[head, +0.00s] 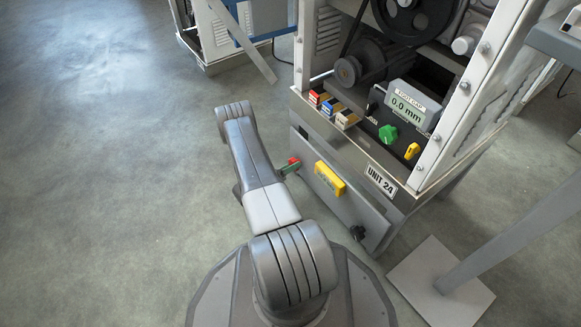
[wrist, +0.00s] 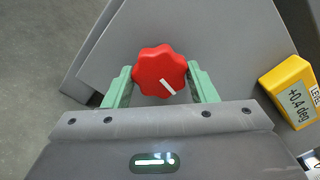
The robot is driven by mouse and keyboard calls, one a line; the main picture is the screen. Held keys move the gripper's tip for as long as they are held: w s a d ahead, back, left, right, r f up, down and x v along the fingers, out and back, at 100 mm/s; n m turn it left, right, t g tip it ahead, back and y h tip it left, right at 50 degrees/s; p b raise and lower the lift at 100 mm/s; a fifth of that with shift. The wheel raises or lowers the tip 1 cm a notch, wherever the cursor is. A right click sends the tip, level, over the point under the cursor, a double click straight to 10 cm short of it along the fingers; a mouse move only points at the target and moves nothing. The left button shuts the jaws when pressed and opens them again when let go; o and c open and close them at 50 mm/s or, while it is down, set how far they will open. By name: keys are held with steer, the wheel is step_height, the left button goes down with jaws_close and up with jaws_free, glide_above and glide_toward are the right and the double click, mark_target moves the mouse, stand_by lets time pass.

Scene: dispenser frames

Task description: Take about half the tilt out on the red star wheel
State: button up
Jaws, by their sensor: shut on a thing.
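The red star wheel (wrist: 157,70) has a lobed rim and a white pointer line aimed to the lower right in the wrist view. It also shows in the head view (head: 293,161), small, at the left end of the grey panel. My gripper (wrist: 161,78) has green fingers, one on each side of the wheel, and is shut on it. The yellow level (wrist: 292,92) to the right reads +0.4 deg. The level also shows in the head view (head: 329,178), where its digits are too small to read.
A black knob (head: 357,232) sits at the panel's right end. Above are a green star knob (head: 388,133), a yellow knob (head: 411,151) and a foot gap display (head: 408,102) reading 0.0 mm. Several small boxes (head: 332,106) stand on the ledge. Open floor lies left.

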steer(key=n, duration=0.4)
steer(key=shift+n, duration=0.4)
stand_by(0.4)
steer(key=o, duration=1)
steer(key=shift+c, duration=0.2)
steer(key=shift+a, duration=0.1)
steer(key=p+v, duration=0.3)
steer(key=v, duration=1)
steer(key=shift+s+a, duration=0.25)
steer(key=shift+s, duration=0.05)
steer(key=b+x, duration=0.3)
steer(key=x, duration=1.1)
steer(key=shift+s+a+r, duration=0.1)
steer(key=shift+a, duration=0.05)
